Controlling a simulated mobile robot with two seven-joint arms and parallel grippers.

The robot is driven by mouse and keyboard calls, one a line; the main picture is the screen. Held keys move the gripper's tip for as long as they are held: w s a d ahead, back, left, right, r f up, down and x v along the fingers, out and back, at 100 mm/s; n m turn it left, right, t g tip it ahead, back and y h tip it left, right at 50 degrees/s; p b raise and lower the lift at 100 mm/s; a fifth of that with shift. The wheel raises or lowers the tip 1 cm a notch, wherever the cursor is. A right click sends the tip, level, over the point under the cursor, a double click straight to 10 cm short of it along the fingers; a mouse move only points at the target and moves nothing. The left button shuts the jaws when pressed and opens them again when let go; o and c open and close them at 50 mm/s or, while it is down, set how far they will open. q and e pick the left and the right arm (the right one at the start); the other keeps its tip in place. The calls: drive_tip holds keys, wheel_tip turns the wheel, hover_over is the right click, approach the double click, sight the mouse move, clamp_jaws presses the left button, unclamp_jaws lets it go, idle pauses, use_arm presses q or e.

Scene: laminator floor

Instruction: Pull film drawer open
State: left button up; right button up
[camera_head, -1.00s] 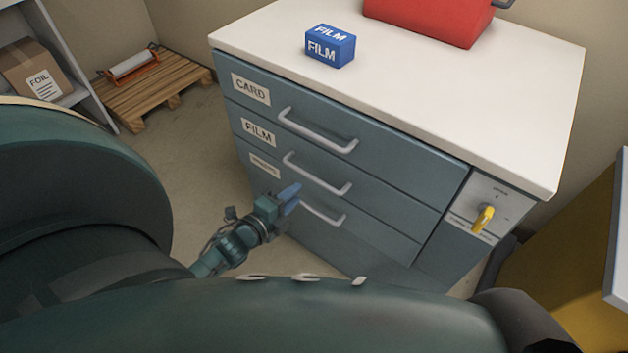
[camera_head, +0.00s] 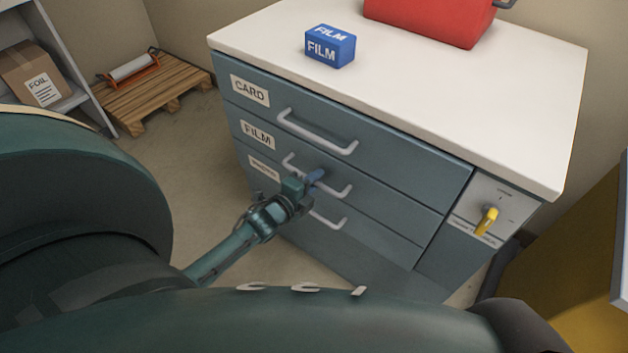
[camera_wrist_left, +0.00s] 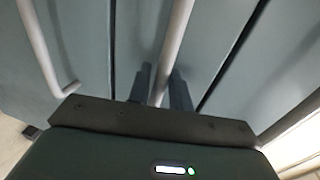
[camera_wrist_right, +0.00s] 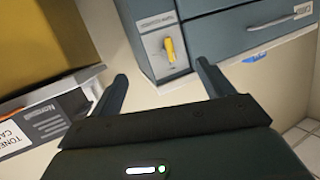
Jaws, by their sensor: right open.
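The film drawer (camera_head: 390,207) is the middle one of the grey-blue cabinet, labelled FILM, and it is shut. Its pale bar handle (camera_head: 337,190) also shows in the left wrist view (camera_wrist_left: 176,40). My left gripper (camera_head: 316,176) is at this handle, with one finger on each side of the bar (camera_wrist_left: 161,88). The fingers are close to the bar; I cannot tell whether they press on it. My right gripper (camera_wrist_right: 160,85) is open and empty. It shows only in its own wrist view, away from the drawers.
The card drawer (camera_head: 400,158) is above, and a third drawer with its handle (camera_head: 328,220) is below. On the white top (camera_head: 440,110) are a blue FILM box (camera_head: 330,47) and a red object (camera_head: 425,20). A yellow switch (camera_head: 487,221) is at the cabinet's right.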

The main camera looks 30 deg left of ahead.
use_arm(q)
clamp_jaws()
